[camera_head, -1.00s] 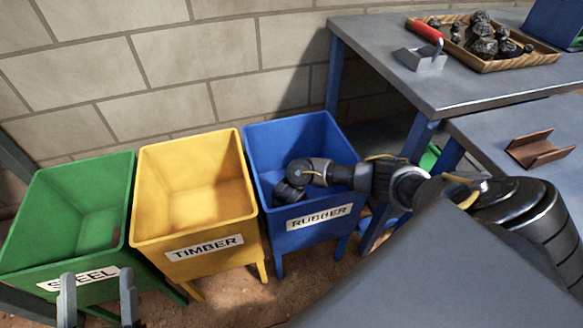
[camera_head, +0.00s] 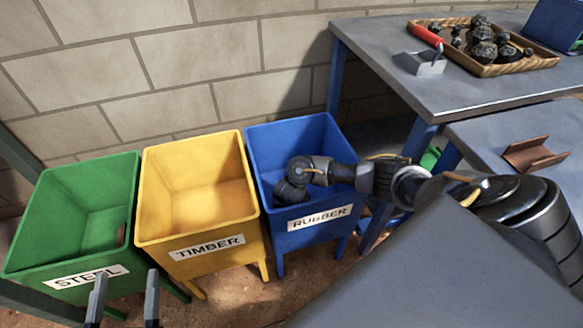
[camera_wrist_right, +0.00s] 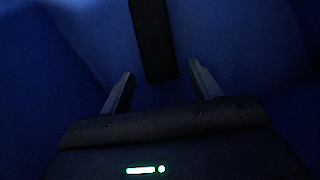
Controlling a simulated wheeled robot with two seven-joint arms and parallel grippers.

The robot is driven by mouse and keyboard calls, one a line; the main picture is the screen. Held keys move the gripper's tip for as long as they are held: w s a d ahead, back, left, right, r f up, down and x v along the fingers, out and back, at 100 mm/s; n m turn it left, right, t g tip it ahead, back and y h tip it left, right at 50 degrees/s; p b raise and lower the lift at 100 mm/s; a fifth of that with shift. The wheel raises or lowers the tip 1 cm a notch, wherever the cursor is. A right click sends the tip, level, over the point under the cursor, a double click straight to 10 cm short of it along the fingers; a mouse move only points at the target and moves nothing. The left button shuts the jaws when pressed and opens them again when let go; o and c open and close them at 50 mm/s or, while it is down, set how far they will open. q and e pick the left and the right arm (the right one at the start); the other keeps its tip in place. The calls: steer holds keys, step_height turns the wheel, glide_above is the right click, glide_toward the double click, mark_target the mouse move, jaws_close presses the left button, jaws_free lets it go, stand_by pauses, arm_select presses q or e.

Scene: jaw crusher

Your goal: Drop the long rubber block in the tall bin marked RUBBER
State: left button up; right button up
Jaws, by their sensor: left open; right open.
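The blue bin marked RUBBER (camera_head: 320,222) stands at the right end of a row of three bins. My right arm reaches over its rim, and the hand points down inside it; the fingers are hidden in the head view. In the right wrist view my right gripper (camera_wrist_right: 162,76) is open. The long black rubber block (camera_wrist_right: 152,38) shows just beyond the fingertips, apart from them, against the dark blue bin interior. Whether it rests on the floor there is too dark to tell. My left gripper (camera_head: 124,284) is open and empty in front of the green bin.
A yellow TIMBER bin (camera_head: 202,237) and a green STEEL bin (camera_head: 65,262) stand to the left. A grey table (camera_head: 440,85) at the right holds a tray of dark rocks (camera_head: 487,68) and a red-handled tool (camera_head: 427,62). A brown channel piece (camera_head: 535,155) lies on a lower surface.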

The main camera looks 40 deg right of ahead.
steer(key=p+v, duration=0.1)
steer(key=v, duration=0.2)
steer(key=shift+w, duration=0.1)
arm_select(q)
steer(key=a+f+n+g+y+p, duration=0.2)
steer(key=a+f+g+y, duration=0.4)
steer(key=f, duration=0.4)
steer(key=s+a+f+n+g+y+p, duration=0.2)
steer(key=s+a+f+g+y+p, duration=0.1)
steer(key=s+a+f+g, duration=0.4)
steer(key=shift+s+a+f+g+y, duration=0.3)
steer(key=shift+s+a+g+y, duration=0.45)
steer(key=shift+s, duration=0.9)
arm_select(e)
steer(key=v, duration=0.6)
arm_select(q)
steer(key=shift+d, duration=0.1)
arm_select(e)
steer(key=shift+r, duration=0.2)
